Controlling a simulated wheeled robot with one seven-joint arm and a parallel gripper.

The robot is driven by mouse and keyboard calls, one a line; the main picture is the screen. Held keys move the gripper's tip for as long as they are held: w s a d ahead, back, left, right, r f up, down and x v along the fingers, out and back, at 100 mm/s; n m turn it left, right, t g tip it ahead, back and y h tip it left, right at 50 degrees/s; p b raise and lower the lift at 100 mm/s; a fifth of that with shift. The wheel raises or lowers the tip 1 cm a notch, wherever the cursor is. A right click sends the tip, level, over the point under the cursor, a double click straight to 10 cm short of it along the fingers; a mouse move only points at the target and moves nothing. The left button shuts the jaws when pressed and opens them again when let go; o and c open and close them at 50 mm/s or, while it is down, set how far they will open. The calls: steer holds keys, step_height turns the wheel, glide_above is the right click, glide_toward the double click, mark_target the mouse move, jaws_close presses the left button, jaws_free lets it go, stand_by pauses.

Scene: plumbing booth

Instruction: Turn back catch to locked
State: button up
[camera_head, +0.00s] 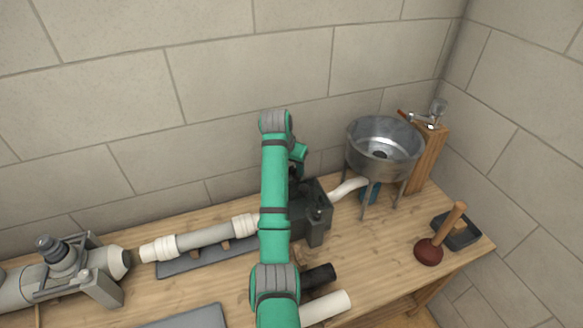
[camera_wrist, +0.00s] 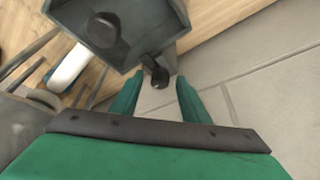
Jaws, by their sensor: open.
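A dark grey box-like fitting (camera_head: 316,212) stands on the bench against the back wall, partly hidden behind my green arm. In the wrist view its open face (camera_wrist: 135,12) is at the top, with a round black knob (camera_wrist: 103,28) on it. A smaller black catch-like knob (camera_wrist: 159,76) sticks out at the box's lower edge. My gripper (camera_wrist: 160,84) is open, its two green fingers apart, with the small knob showing between the tips. I cannot tell the depth between them, or whether they touch. In the head view my gripper is mostly hidden by my arm.
A pale pipe (camera_head: 205,238) lies left of the box. A metal basin (camera_head: 384,148) on legs stands to the right, beside a wooden post (camera_head: 429,160). A plunger (camera_head: 431,250) and black tray (camera_head: 461,231) are at the right end. Grey pipe fittings (camera_head: 75,275) stand at left.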

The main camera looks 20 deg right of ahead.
steer(key=v, duration=1)
steer(key=shift+a+r, duration=0.15)
steer(key=shift+r, duration=0.1)
